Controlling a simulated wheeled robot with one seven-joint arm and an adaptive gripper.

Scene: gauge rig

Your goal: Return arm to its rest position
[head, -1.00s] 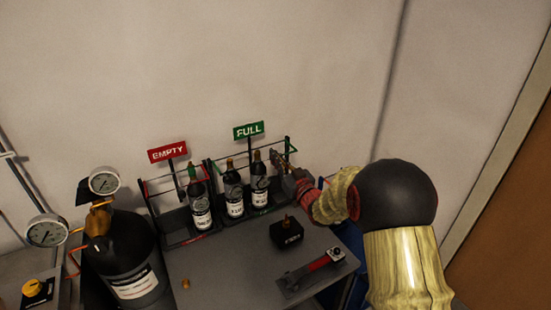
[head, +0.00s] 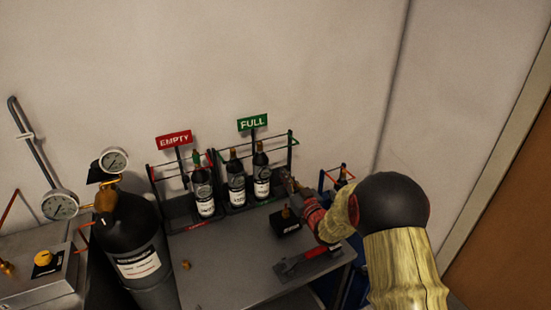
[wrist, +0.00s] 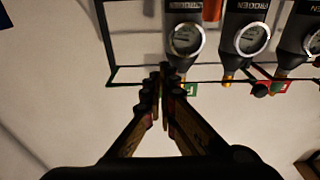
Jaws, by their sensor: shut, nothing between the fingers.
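My gripper (head: 290,184) is at the right end of the racks in the head view, above the table and close to the right-hand bottle of the FULL rack. In the wrist view my gripper (wrist: 163,90) shows its two fingers together with nothing between them. My arm (head: 345,215) reaches in from the lower right in a pale wrapped sleeve, with a dark round joint. The wrist view is upside down and shows several dark bottles (wrist: 245,38) just beyond the fingertips. I cannot tell whether the fingers touch the rack bar.
The table (head: 225,280) carries the EMPTY rack (head: 183,222), the FULL rack (head: 268,203), a black block (head: 285,224) and a red-handled tool (head: 305,262). A large black cylinder (head: 135,240) with gauges stands left. A blue-framed holder (head: 337,178) is right of my gripper. The wall is behind.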

